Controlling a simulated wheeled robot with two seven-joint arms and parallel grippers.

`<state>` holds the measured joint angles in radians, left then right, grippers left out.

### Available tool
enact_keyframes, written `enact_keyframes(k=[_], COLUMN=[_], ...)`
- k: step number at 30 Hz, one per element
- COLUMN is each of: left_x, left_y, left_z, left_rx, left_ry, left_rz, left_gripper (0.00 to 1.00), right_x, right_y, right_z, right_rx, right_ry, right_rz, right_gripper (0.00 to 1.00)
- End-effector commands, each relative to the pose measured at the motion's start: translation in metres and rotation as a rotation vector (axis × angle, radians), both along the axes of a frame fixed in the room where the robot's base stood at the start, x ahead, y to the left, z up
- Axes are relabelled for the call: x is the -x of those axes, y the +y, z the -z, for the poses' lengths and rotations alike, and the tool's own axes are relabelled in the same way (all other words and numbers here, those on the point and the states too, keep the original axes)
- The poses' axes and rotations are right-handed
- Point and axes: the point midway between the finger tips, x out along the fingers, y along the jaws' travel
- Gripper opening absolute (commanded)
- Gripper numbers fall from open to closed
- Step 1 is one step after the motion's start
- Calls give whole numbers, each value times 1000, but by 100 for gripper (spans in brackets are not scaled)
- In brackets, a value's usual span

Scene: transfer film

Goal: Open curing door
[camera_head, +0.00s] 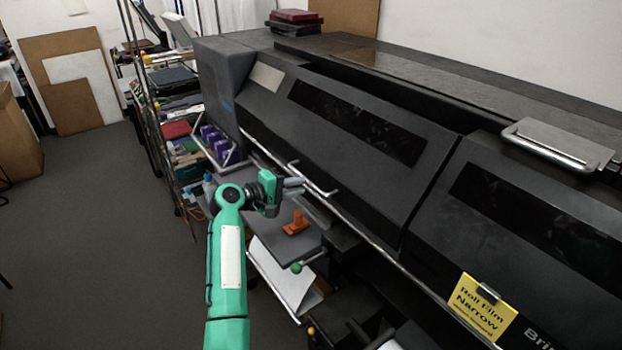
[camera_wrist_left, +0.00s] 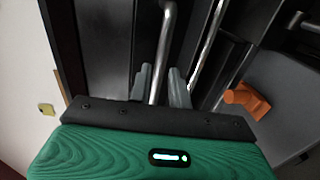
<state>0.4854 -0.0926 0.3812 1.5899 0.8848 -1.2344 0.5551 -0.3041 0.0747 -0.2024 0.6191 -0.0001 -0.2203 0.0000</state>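The curing door (camera_head: 420,187) is a dark panel with a long black window on the front of the large printer, and it looks closed. Its metal bar handle (camera_head: 318,183) sits near the lower left edge of the panel. My left gripper (camera_head: 296,186), on the green arm, is at the handle's left part. In the left wrist view the two grey fingers (camera_wrist_left: 160,88) are apart, with the handle bar (camera_wrist_left: 164,45) running between them. I cannot tell whether either finger touches the bar. My right gripper is not in view.
A long metal rail (camera_wrist_left: 207,50) runs beside the handle. An orange object (camera_head: 296,223) lies on a grey shelf below my gripper. A second dark panel with a yellow sign (camera_head: 481,306) is at the right. A cluttered rack stands at the left, beside open floor (camera_head: 100,240).

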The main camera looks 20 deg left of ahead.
Motion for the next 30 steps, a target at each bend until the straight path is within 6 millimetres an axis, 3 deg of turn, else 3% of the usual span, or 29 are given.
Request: enact_keyframes(k=[9, 21, 24, 30], left_x=[-34, -39, -39, -39], left_y=[-26, -30, -30, -30], left_z=[8, 11, 11, 11], left_rx=[1, -1, -1, -1], left_ry=[2, 1, 1, 1], left_rz=[1, -1, -1, -1], left_gripper=[20, 20, 2, 0], right_x=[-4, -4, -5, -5], right_y=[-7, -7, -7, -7], right_z=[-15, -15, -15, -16], right_rx=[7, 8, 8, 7], right_ry=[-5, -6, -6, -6], right_rz=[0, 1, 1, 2], right_gripper=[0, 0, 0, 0])
